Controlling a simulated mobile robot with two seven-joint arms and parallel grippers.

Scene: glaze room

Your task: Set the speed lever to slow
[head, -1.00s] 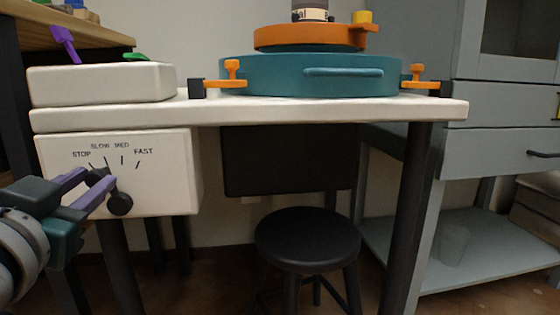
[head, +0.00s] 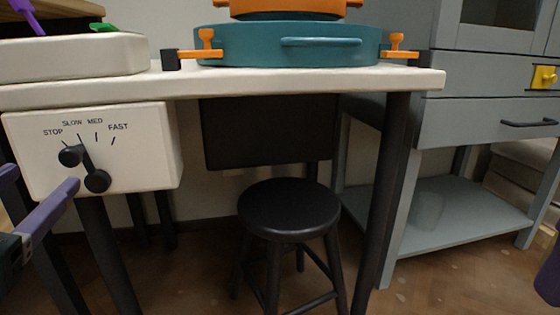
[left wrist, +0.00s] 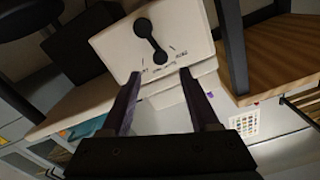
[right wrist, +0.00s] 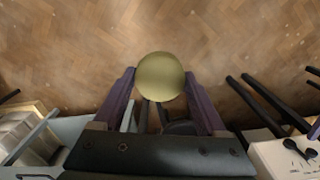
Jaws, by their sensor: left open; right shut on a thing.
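The speed lever (head: 84,169) is black, with a round knob, on the white control box (head: 150,150) under the table's left end. From its pivot it leans up and left, toward the STOP and SLOW labels. The exact mark is hard to tell because the raised knob covers part of the dial. In the left wrist view the lever (left wrist: 150,41) appears upside down, beyond the fingertips. My left gripper (head: 43,177) is open and empty, left of the lever and apart from it. My right gripper (right wrist: 160,78) is shut on a yellowish round thing (right wrist: 161,70), away from the box.
The white tabletop (head: 300,82) carries a teal basin (head: 250,50) with orange clamps. A dark stool (head: 290,210) stands below it. A grey cabinet (head: 480,120) with a low shelf is at the right. Floor is open in front.

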